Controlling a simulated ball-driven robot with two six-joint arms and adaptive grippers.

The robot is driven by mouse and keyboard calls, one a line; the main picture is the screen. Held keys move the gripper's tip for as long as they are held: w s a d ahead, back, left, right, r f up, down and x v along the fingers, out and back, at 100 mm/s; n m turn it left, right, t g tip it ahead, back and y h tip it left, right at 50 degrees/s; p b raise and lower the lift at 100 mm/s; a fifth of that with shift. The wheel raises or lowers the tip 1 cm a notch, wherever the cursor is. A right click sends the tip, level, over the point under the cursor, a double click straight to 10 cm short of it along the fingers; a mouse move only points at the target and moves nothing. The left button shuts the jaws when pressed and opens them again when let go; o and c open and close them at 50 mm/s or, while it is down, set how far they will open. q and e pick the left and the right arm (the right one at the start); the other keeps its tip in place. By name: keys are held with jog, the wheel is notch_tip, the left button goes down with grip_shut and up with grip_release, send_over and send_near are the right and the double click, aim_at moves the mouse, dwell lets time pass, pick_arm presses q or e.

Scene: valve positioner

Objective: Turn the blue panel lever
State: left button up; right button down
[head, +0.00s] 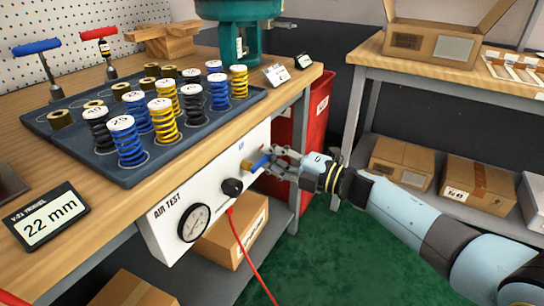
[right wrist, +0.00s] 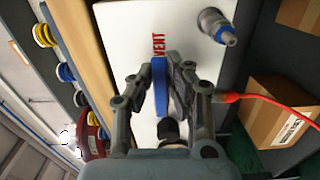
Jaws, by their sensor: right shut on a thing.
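The blue panel lever (head: 258,163) is on the white AIR TEST panel (head: 167,200) at the front of the bench, with a brass-coloured part beside it. My right gripper (head: 270,160) reaches it from the right. In the right wrist view the blue lever (right wrist: 160,88) lies between the fingers of my right gripper (right wrist: 167,75), which are shut on it. Red letters reading VENT stand by the lever's end. The fingers hide part of the lever and its pivot. My left gripper is not in view.
A black knob (head: 232,187), a gauge (head: 194,223) and a red hose (head: 243,246) are on the panel left of the lever. A tray (head: 182,168) of springs sits on the bench above. A red bin (head: 320,105) stands behind my right gripper.

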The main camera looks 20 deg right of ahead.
jog(key=c, duration=1.3)
grip_release()
jog(key=shift+s+d+f, duration=0.1)
jog(key=shift+s+d, duration=0.15)
jog(key=shift+s, duration=0.05)
jog(key=v, duration=1.1)
jog(key=shift+s+d, duration=0.1)
